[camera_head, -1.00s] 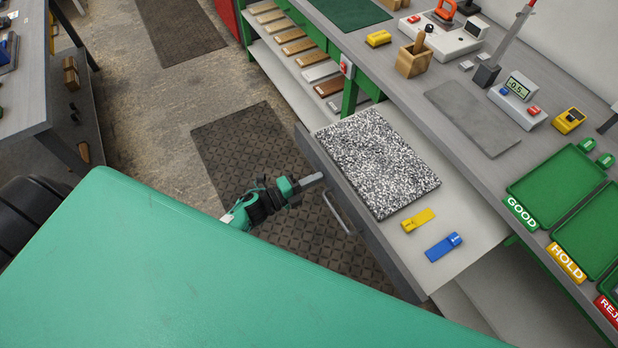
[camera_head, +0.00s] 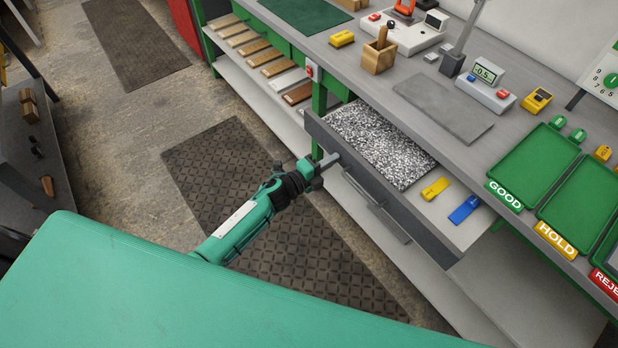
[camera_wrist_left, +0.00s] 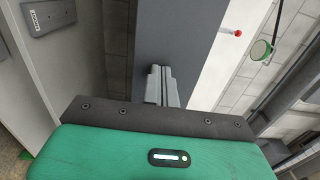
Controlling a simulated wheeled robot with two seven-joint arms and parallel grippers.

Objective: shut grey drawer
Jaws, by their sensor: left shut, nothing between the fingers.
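The grey drawer (camera_head: 400,199) under the workbench is partly open, with its dark front and bar handle (camera_head: 390,213) facing me. A speckled black-and-white slab (camera_head: 378,143), a yellow block (camera_head: 434,188) and a blue block (camera_head: 464,209) lie in it. My left gripper (camera_head: 329,160) is shut and empty. Its tips are at the drawer front near its far left end, appearing to touch it. In the left wrist view the shut fingers (camera_wrist_left: 160,86) point at a grey surface. My right gripper is not in view.
The bench top (camera_head: 470,145) above carries a wooden holder (camera_head: 379,57), a scale (camera_head: 486,92) and green trays (camera_head: 533,165). A shelf with several wooden pieces is left of the drawer. Floor mats (camera_head: 250,190) leave free room before the bench.

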